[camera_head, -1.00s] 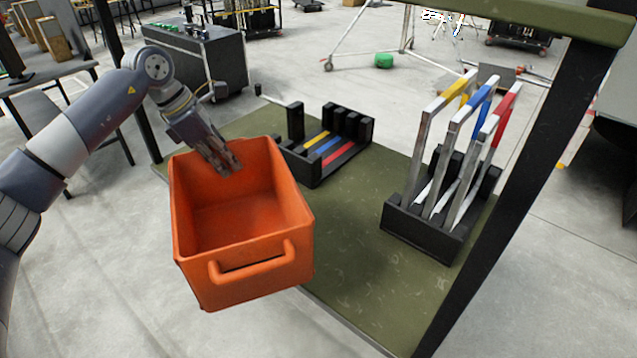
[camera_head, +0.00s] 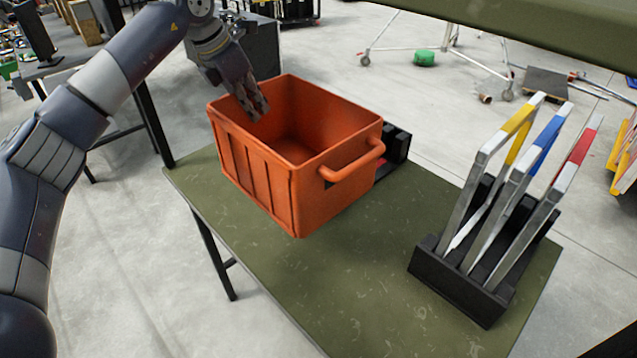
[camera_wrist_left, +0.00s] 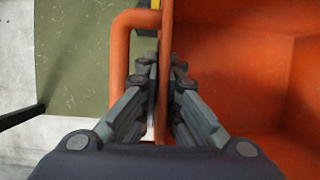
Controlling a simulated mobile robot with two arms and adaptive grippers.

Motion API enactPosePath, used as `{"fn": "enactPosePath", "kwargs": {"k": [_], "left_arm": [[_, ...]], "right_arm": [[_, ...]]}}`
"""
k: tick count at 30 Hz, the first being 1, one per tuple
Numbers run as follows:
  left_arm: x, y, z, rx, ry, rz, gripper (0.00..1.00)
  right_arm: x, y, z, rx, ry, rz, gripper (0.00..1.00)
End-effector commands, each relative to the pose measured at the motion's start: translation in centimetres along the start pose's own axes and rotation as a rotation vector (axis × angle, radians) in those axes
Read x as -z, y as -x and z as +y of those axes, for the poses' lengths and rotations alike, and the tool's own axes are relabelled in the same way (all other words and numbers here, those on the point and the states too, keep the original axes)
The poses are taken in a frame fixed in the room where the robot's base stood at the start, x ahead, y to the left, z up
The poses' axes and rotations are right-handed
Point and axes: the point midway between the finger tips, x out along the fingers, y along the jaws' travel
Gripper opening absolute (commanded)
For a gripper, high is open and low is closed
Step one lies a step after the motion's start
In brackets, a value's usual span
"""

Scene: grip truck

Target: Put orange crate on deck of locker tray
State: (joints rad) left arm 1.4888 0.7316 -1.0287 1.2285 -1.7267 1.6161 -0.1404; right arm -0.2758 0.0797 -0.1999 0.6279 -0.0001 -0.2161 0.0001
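The orange crate (camera_head: 265,185) is over the left part of the green deck (camera_head: 340,270) in the head view. It looks upright and empty; whether its underside touches the deck I cannot tell. My left gripper (camera_head: 256,108) is at the crate's far left wall. In the left wrist view, my left gripper's fingers (camera_wrist_left: 163,90) are closed on either side of the crate's wall (camera_wrist_left: 165,60), beside a loop handle (camera_wrist_left: 120,60). My right gripper is not in view.
A black rack (camera_head: 460,285) holding frames with yellow, blue and red parts stands on the right of the deck. Another black rack (camera_head: 397,145) is mostly hidden behind the crate. A dark post and green beam (camera_head: 520,30) border the deck. The deck's front middle is clear.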

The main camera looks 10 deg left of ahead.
Motion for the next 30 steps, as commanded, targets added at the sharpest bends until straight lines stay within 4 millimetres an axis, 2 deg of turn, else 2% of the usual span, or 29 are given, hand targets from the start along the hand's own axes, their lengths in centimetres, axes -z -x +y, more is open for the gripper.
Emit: {"fn": "enactPosePath", "kwargs": {"k": [6, 9, 15, 21, 26, 30], "left_arm": [[2.0, -4.4, 0.0, 0.004, 0.001, 0.004, 0.0], [2.9, -6.7, 0.1, 0.004, 0.002, 0.004, 0.0], [4.4, -10.6, 0.2, 0.003, 0.001, 0.0, 0.0], [5.0, -12.2, 0.2, 0.002, 0.0, -0.002, 0.0], [5.6, -13.4, 0.2, 0.003, 0.001, 0.0, 0.0], [6.3, -15.2, 0.3, 0.002, 0.001, 0.0, 0.0]], "right_arm": [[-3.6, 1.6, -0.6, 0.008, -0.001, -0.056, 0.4], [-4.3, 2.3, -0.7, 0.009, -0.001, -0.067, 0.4], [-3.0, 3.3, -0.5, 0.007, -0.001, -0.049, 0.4], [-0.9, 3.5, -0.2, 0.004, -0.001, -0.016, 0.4], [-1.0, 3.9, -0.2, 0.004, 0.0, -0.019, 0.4], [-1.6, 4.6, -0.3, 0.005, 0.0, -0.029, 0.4]]}}
